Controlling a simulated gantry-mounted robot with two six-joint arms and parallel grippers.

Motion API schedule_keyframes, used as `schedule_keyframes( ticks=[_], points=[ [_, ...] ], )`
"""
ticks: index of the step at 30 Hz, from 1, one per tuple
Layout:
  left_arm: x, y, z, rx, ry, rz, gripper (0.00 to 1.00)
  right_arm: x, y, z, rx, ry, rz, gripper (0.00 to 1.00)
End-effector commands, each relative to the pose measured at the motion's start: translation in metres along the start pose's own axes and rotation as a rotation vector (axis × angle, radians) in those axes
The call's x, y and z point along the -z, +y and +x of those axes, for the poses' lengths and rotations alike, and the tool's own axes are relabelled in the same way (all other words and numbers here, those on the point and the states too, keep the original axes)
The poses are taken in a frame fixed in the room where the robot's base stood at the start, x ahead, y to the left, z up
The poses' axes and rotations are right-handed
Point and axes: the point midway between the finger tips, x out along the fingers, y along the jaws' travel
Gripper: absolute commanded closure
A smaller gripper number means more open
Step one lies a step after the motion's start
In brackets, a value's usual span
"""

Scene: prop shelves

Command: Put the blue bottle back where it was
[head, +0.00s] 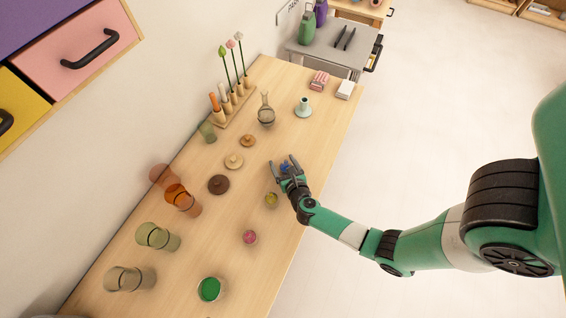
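My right gripper (283,166) is low over the middle of the wooden table, near its right edge, with its fingers spread apart. A small blue thing (285,166), perhaps the blue bottle, shows between the fingers. Most of it is hidden by the gripper, and I cannot tell whether the fingers touch it. My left gripper is not in view.
Close to the gripper are a yellow-green round item (271,200) and a pink one (250,237). A pale green vase (304,107) is farther back.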

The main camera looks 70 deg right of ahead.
Motion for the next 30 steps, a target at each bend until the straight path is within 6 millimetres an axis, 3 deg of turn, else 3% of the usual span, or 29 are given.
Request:
schedule_keyframes(
  ticks=[5, 8, 18, 21, 30],
  points=[
    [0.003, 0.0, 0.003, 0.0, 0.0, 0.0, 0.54, -0.004, 0.0, -0.002, 0.0, 0.0, 0.0, 0.2],
    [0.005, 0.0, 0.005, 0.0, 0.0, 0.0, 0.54, -0.004, 0.001, -0.012, -0.003, 0.001, -0.002, 0.2],
    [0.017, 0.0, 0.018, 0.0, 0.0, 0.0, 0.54, -0.004, 0.002, -0.093, -0.009, 0.001, -0.005, 0.2],
    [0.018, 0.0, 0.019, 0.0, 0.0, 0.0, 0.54, -0.003, 0.002, -0.108, -0.006, 0.0, -0.003, 0.2],
    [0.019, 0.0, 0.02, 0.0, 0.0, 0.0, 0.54, -0.003, 0.0, -0.122, 0.001, 0.0, 0.001, 0.2]
  ],
)
